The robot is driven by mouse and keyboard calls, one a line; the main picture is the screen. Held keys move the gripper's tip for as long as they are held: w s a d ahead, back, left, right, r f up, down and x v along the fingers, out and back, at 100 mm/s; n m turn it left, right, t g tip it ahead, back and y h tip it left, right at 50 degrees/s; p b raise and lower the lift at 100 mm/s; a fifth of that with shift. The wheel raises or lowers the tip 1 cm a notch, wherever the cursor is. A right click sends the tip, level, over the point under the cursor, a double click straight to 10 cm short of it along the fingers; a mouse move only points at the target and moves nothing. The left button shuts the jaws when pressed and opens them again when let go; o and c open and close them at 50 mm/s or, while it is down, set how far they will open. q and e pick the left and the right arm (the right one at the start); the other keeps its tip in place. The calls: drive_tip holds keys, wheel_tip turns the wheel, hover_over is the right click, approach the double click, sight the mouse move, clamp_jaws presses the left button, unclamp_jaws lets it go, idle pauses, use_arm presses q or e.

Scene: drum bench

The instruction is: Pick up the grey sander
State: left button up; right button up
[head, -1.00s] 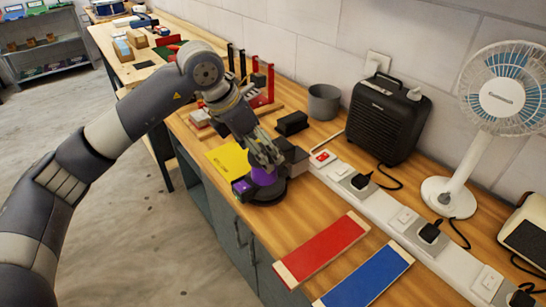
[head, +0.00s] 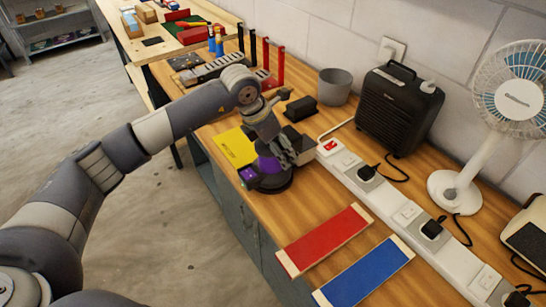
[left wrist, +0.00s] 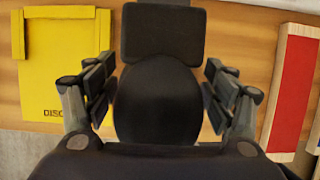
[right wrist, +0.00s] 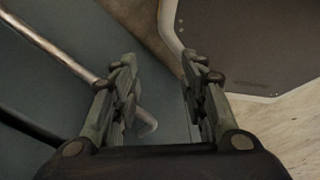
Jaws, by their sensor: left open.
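The grey sander (head: 272,183) stands on the wooden bench, a dark round body with purple parts. In the left wrist view its dark rounded body (left wrist: 158,100) fills the space between the fingers, with a dark square part (left wrist: 162,32) beyond it. My left gripper (head: 283,152) is open at the sander; its fingers (left wrist: 158,88) stand on either side of the dark body. The arm and gripper hide part of the sander in the head view. My right gripper (right wrist: 160,65) is open and empty and does not show in the head view.
A yellow tray (head: 234,147) lies close left of the sander. A red board (head: 323,238) and a blue board (head: 364,274) lie in front. A white power strip (head: 390,198), black heater (head: 398,108) and fan (head: 457,190) stand right. A cabinet handle (right wrist: 60,48) is near my right gripper.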

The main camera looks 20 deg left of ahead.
use_arm(q)
drive_tip(key=shift+w+f, duration=0.25)
drive_tip(key=shift+f, duration=0.2)
drive_tip(key=shift+s, duration=0.1)
drive_tip(key=c, duration=1.4)
drive_tip(key=shift+o, duration=0.2)
drive_tip(key=shift+r, duration=0.25)
drive_tip(key=shift+d+r, duration=0.1)
